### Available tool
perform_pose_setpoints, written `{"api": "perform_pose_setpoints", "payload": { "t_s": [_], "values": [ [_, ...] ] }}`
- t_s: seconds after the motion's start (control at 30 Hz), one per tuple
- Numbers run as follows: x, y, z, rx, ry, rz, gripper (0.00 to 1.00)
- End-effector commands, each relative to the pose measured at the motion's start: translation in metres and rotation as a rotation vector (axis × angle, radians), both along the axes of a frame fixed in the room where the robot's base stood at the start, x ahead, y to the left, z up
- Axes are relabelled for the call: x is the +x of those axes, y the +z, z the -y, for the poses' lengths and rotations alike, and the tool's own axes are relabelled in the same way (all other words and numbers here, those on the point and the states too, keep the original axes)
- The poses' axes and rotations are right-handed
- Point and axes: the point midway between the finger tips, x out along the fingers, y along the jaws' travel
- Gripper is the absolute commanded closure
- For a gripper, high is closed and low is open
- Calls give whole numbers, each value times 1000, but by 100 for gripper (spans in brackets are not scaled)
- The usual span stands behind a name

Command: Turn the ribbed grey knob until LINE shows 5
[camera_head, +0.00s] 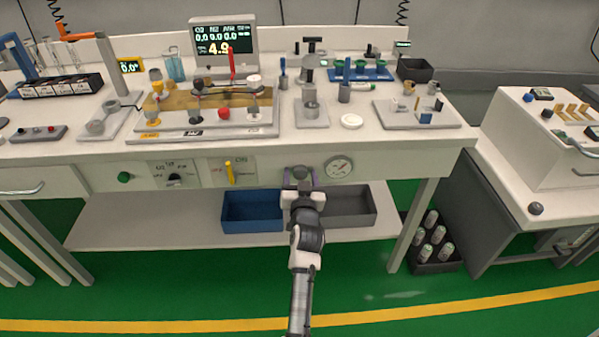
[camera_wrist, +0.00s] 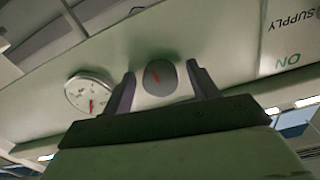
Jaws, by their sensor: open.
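The grey knob (camera_head: 300,172) is on the front panel of the bench, left of a round gauge. My gripper (camera_head: 300,180) is open in front of the panel. In the wrist view its two fingers (camera_wrist: 162,90) stand on either side of the knob, with a visible gap on each side. The display (camera_head: 224,46) on the bench shows 4.9 in large yellow digits; its small label is hard to read.
The round gauge (camera_head: 339,167) sits close to the right of my gripper. A yellow lever (camera_head: 230,173) and another selector knob (camera_head: 175,180) are farther left. A blue bin (camera_head: 252,226) and a grey bin (camera_head: 349,221) stand on the shelf below.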

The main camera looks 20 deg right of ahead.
Motion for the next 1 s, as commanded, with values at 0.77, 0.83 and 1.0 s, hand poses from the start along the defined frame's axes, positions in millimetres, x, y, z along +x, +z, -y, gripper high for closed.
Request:
{"api": "perform_pose_setpoints", "payload": {
  "t_s": [0.77, 0.83, 1.0],
  "values": [
    [0, 1, 0, 70, -1, 21, 85],
    [0, 1, 0, 91, 0, 27, 85],
    [0, 1, 0, 90, -1, 27, 85]
  ]
}}
